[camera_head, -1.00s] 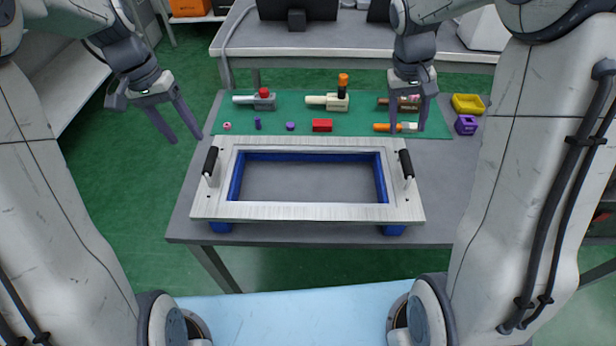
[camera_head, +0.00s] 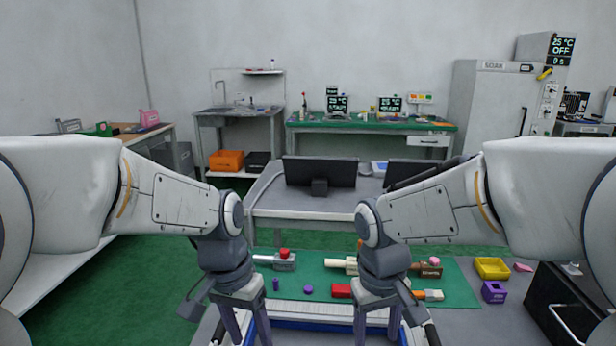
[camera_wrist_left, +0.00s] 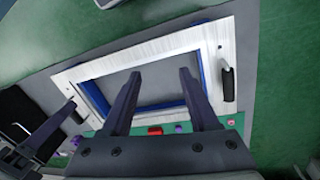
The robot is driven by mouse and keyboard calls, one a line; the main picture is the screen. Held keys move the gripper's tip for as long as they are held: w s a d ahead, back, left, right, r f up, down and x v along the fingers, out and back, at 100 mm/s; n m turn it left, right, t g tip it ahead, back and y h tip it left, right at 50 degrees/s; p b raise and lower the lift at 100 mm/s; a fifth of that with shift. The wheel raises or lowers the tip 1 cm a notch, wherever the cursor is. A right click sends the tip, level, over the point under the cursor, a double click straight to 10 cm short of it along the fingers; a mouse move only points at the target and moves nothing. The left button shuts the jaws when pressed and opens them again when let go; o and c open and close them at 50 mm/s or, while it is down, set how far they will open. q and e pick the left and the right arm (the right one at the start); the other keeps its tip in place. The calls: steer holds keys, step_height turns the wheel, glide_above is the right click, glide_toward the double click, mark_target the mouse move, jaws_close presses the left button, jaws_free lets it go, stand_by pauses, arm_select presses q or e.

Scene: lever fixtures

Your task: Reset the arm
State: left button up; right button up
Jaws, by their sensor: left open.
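My left gripper (camera_head: 247,328) hangs fingers down at the bottom of the head view, left of the middle. Its fingers are apart and empty. In the left wrist view its open fingers (camera_wrist_left: 158,85) point over the white frame (camera_wrist_left: 75,73) with the blue inner rim and black handles. My right gripper (camera_head: 377,326) also hangs fingers down, right of the middle, with its fingers apart and nothing seen between them. Both fingertips are near or past the lower picture edge. Only the far part of the frame, with its blue rim (camera_head: 310,325), shows in the head view.
A green mat (camera_head: 461,290) holds a grey lever fixture with a red knob (camera_head: 284,259), a red block (camera_head: 341,291) and other small parts. A yellow bin (camera_head: 492,268) and a purple block (camera_head: 494,291) are at right. A desk with monitors (camera_head: 320,173) stands behind.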

arm_select(q)
steer(key=s+d+f+m+p, duration=0.1)
steer(key=s+d+m, duration=0.1)
steer(key=s, duration=0.6)
steer(key=s+d+m, duration=0.2)
steer(key=s+d, duration=0.1)
steer(key=s, duration=0.5)
arm_select(e)
steer(key=s+a+n+y, duration=0.15)
steer(key=s+a, duration=0.25)
steer(key=s, duration=0.4)
steer(key=s+a+n, duration=0.3)
steer(key=s, duration=0.5)
arm_select(q)
step_height(320, 180, up, 16)
steer(key=p, duration=1.6)
steer(key=shift+w+y, duration=0.3)
steer(key=shift+w, duration=0.05)
arm_select(e)
step_height(320, 180, up, 15)
steer(key=shift+d+r, duration=0.15)
